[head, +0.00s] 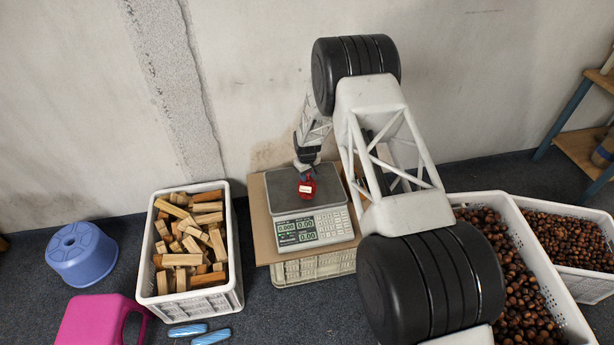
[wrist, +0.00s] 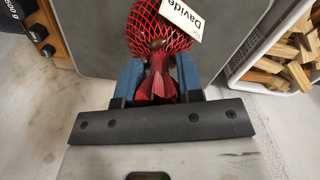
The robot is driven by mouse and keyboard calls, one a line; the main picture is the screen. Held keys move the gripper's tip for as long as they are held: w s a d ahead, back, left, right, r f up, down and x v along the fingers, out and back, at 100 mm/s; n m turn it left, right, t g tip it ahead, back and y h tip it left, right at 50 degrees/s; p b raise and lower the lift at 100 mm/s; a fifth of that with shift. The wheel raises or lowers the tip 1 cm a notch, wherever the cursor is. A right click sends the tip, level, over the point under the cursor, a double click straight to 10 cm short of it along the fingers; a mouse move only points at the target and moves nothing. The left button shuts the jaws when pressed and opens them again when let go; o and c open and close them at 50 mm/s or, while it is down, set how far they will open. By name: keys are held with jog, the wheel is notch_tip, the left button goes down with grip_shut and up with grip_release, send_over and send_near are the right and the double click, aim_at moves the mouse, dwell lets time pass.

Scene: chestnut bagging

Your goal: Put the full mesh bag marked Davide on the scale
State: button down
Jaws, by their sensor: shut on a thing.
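The scale (head: 283,202) stands on a board over a crate, with a flat grey pan and a lit keypad front. My gripper (head: 305,175) is over the pan and points down. It is shut on the gathered red neck of the mesh bag (head: 307,189). In the wrist view, the red mesh bag (wrist: 148,38) hangs between the blue fingers of my gripper (wrist: 157,85), and its white tag (wrist: 181,18) reads Davide. The grey pan shows behind it. I cannot tell whether the bag touches the pan. Its contents are mostly hidden by mesh and fingers.
A white crate of wood blocks (head: 151,283) stands left of the scale. Crates of chestnuts (head: 567,305) are at the right, partly behind my arm. A blue stool (head: 82,252), a pink container (head: 97,322) and blue striped items (head: 211,337) lie on the floor.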

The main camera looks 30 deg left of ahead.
jog(key=shift+f, duration=0.4)
jog(key=c, duration=0.8)
grip_release()
jog(key=shift+f, duration=0.1)
jog(key=shift+o, duration=0.2)
jog(key=shift+r, duration=6.2)
jog(key=shift+d+r, duration=0.1)
